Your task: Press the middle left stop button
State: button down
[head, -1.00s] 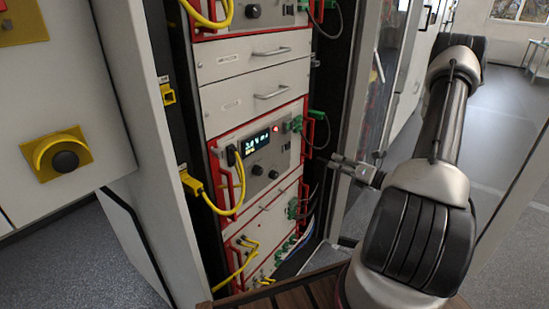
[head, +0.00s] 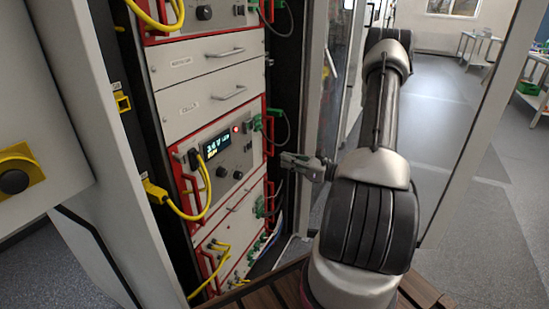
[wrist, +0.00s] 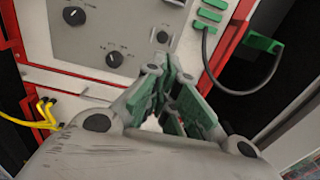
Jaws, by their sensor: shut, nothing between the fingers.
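A black round stop button (head: 13,182) in a yellow housing (head: 27,162) sits on the pale panel at the head view's left edge, partly cut off. The middle rack unit (head: 217,170) has a lit display (head: 217,145), a small red light (head: 235,130) and black knobs. My gripper (head: 286,158) is shut and empty, beside the unit's right edge and far from the yellow-housed button. In the wrist view, my fingertips (wrist: 172,68) appear just below a small black round button (wrist: 162,37) on a grey panel; I cannot tell whether they touch it.
Red handles and green plugs (head: 257,122) line the unit's right side, with a dark cable (wrist: 262,82) looping there. Yellow cables (head: 190,213) hang at the left. An open glass door (head: 480,140) stands to the right of my arm. Floor shows beyond it.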

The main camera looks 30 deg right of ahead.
aim_at(247, 149)
jog(key=x, duration=1.2)
jog(key=shift+w+a, duration=0.25)
jog(key=shift+w, duration=0.1)
jog(key=shift+w+a, duration=0.3)
jog(key=shift+w, duration=0.1)
jog(key=shift+w+a+r, duration=0.1)
jog(key=shift+w+r, duration=0.05)
jog(key=shift+w, duration=0.15)
jog(key=shift+s, duration=0.1)
jog(key=v, duration=1.4)
